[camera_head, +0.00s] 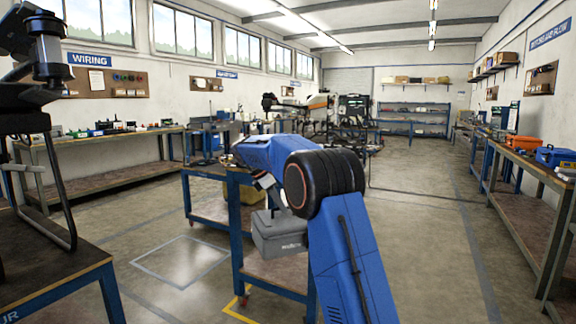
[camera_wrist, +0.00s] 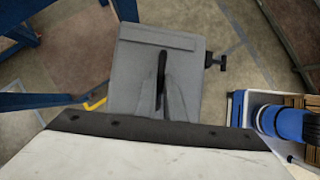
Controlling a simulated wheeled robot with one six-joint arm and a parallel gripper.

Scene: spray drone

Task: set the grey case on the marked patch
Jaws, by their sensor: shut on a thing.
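The grey case (camera_head: 280,236) hangs below the front of my blue arm, beside the blue-framed bench in the head view. In the wrist view the case (camera_wrist: 135,75) fills the upper middle, with its dark handle on top. My gripper (camera_wrist: 162,82) is shut on the handle. In the head view the arm largely hides the gripper. A pale-outlined square patch (camera_head: 182,262) lies on the floor at lower left, apart from the case and bare. A yellow floor marking (camera_head: 238,312) shows partly at the bottom, near the bench leg.
A blue-framed bench (camera_head: 275,275) stands close below and behind the case. A dark-topped table (camera_head: 50,265) stands at near left. Workbenches line both walls. A drone (camera_head: 300,103) sits farther back. The floor around the pale square is clear.

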